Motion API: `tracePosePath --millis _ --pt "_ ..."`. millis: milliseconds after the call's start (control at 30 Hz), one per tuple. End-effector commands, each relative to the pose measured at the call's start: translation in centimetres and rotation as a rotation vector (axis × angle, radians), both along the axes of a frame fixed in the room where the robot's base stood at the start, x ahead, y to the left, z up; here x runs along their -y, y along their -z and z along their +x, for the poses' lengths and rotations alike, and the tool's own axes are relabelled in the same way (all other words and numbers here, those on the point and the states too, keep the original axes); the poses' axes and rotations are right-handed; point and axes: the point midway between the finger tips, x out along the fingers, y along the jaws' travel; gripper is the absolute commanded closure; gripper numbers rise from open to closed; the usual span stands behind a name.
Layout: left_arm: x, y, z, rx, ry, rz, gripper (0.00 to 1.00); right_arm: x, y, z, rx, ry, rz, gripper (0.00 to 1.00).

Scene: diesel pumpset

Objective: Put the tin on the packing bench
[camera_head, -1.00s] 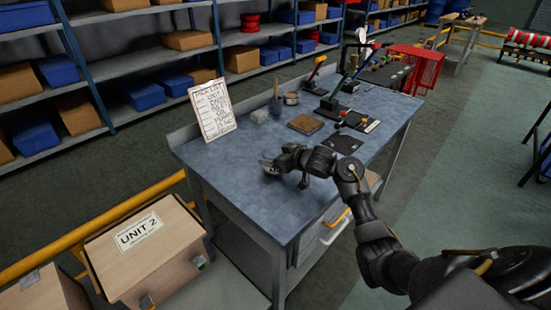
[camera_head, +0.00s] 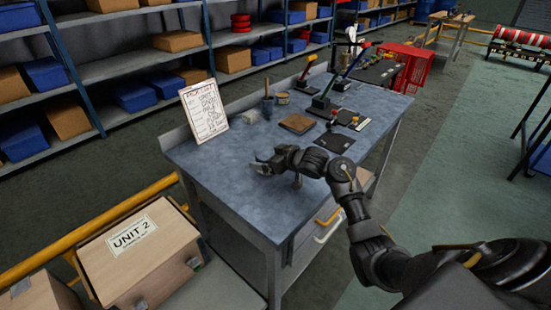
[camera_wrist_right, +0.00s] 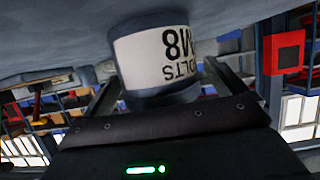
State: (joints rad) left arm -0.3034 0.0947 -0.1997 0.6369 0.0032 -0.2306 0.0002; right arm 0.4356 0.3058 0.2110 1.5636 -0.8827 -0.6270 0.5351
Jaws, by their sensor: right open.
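The tin (camera_wrist_right: 158,60), with a white label reading M8 BOLTS, shows upside down in the right wrist view. Its base meets the blue-grey top of the packing bench (camera_wrist_right: 60,35), which fills the upper part of that view. My right gripper (camera_head: 262,166) is low over the left front part of the packing bench (camera_head: 240,205) in the head view. Its fingers (camera_wrist_right: 165,75) are open, one on each side of the tin. In the head view the tin is mostly hidden by the gripper. My left gripper is not in view.
A pick-list board (camera_head: 204,113) stands at the bench's left back edge. A pen cup (camera_head: 268,107), a brown pad (camera_head: 297,124) and tools lie further back. A UNIT 2 box (camera_head: 145,265) is at lower left. The bench's front left surface is clear.

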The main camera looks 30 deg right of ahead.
Motion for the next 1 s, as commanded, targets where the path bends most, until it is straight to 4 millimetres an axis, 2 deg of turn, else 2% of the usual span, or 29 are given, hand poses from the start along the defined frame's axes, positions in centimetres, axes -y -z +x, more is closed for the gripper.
tracePosePath --millis 367,600,767,1000 --pt "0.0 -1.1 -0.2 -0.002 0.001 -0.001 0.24 2.3 -2.9 -6.2 0.002 0.000 -0.006 0.03" --pt "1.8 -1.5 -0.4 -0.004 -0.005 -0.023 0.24 3.4 -4.2 -9.5 0.000 0.000 -0.003 0.03" --pt "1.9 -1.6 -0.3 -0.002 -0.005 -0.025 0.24 3.6 -4.5 -10.3 0.000 0.001 -0.001 0.03" --pt "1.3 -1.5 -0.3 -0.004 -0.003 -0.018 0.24 3.6 -4.5 -10.4 0.000 0.000 0.000 0.03"
